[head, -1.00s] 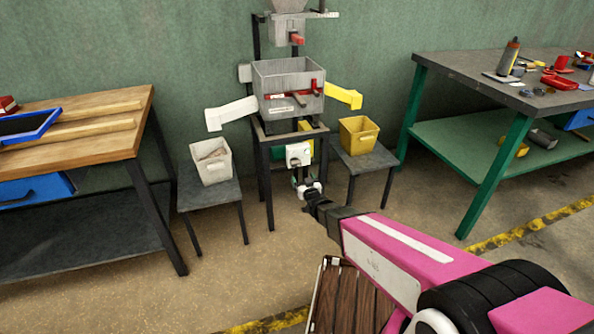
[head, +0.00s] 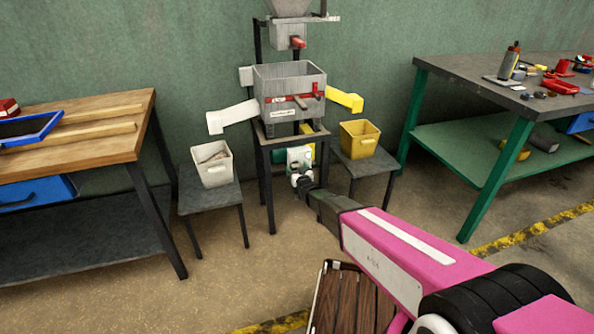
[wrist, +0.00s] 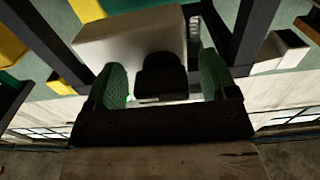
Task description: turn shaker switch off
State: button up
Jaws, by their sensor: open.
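The shaker (head: 290,88) is a grey box on a dark frame with a white chute at left and a yellow chute at right. Below it sits a pale switch box (head: 299,157), also large in the wrist view (wrist: 125,38). A black switch (wrist: 160,75) sticks out of the box in the wrist view. My gripper (head: 302,180) is at the switch box. In the wrist view its green-padded fingers (wrist: 164,82) are apart, one on each side of the black switch. I cannot tell whether they touch it. The switch's on or off position is unclear.
A white bin (head: 213,168) and a yellow bin (head: 359,139) stand on low stools beside the frame. A wooden bench (head: 110,140) is at left and a green-legged table (head: 470,90) at right. Frame legs flank the gripper closely.

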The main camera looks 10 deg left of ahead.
jog(key=c, duration=0.9)
jog(key=shift+c, duration=0.2)
jog(key=shift+n, duration=0.4)
jog(key=n, duration=0.3)
jog(key=shift+d+n, duration=0.15)
jog(key=shift+n, duration=0.25)
jog(key=n, duration=0.4)
jog(key=shift+w+d+r+n, duration=0.15)
jog(key=shift+n, duration=0.15)
jog(key=n, duration=0.4)
jog(key=shift+r, duration=0.15)
jog(key=n, duration=0.4)
jog(key=shift+r, duration=0.15)
jog(key=shift+n, duration=0.5)
